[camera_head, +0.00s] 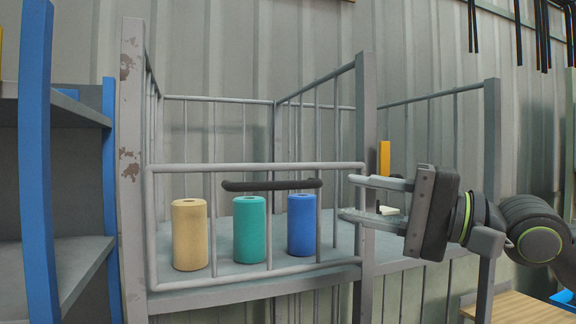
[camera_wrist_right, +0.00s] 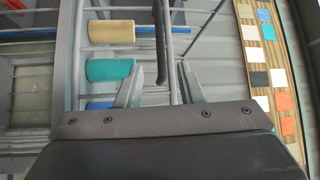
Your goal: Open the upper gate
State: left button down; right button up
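The upper gate (camera_head: 258,167) is a light grey barred frame across the front of a grey rack compartment. It looks shut, spanning between the two front posts. A black horizontal handle (camera_head: 271,185) sits across its upper middle; it also shows as a dark bar in the right wrist view (camera_wrist_right: 160,32). My right gripper (camera_head: 352,198) is open and empty at the gate's right end, fingers pointing left, in front of the right post. It is right of the handle and apart from it. In the right wrist view, the handle lies ahead, between the finger directions. My left gripper is not in view.
Tan (camera_head: 190,235), teal (camera_head: 250,229) and blue (camera_head: 302,225) cylinders stand on the shelf behind the gate bars. A blue-posted shelf unit (camera_head: 37,150) stands close at left. The space in front of the gate looks clear.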

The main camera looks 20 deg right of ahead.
aim_at(293, 187)
jog(key=shift+p+x, duration=3.05)
jog(key=shift+x, duration=1.3)
jog(key=shift+p+x, duration=0.6)
jog(key=shift+x, duration=0.85)
grip_shut()
jog(key=shift+f, duration=0.1)
